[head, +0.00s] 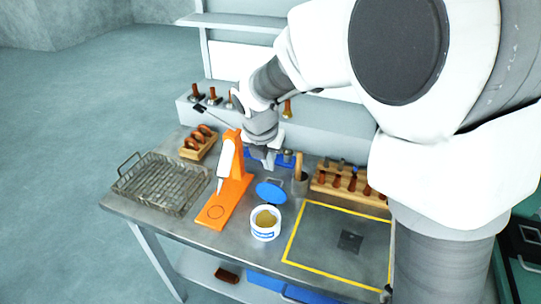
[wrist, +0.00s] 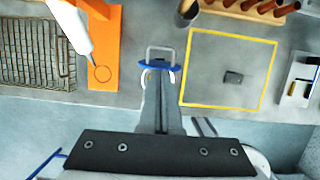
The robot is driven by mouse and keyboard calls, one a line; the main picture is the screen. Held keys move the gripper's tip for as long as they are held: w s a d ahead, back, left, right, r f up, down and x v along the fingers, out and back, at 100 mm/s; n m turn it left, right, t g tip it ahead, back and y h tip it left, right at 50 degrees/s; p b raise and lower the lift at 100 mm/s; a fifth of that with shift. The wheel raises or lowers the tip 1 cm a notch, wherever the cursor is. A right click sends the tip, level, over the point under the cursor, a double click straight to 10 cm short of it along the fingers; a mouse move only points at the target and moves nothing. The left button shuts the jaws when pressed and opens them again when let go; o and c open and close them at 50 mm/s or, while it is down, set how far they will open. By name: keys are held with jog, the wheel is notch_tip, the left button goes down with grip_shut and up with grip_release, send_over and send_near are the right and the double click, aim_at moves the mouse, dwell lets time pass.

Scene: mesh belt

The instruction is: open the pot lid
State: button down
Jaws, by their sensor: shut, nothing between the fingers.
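The white pot (head: 265,232) with a blue label stands on the metal bench, its mouth uncovered and tan contents showing. The blue lid (head: 271,191) is tilted up at the pot's back edge, with a handle on it. Whether it is joined there by a hinge I cannot tell. My gripper (head: 269,166) is shut and empty, just behind and above the lid. In the wrist view the lid (wrist: 150,67) shows nearly edge-on just beyond my fingertips (wrist: 160,78), which hide most of the pot. I cannot tell whether they touch the lid.
An orange stand (head: 234,190) with a white tool is left of the pot; a wire mesh tray (head: 160,180) lies further left. A yellow-outlined square (head: 320,240) holding a small dark block is to the right. Tool racks (head: 347,190) line the back.

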aim_at(273, 188)
jog(key=x, duration=0.7)
jog(key=shift+w+f, duration=0.15)
jog(key=shift+f, duration=0.15)
jog(key=shift+r+p, duration=0.15)
jog(key=shift+p, duration=0.15)
jog(key=shift+g+y, duration=0.3)
jog(key=shift+g, duration=0.3)
jog(key=w+p, duration=0.1)
jog(key=w+d+p, duration=0.1)
jog(key=w+f+p, duration=0.1)
jog(key=p, duration=0.1)
jog(key=shift+w+d, duration=0.2)
jog(key=shift+w, duration=0.1)
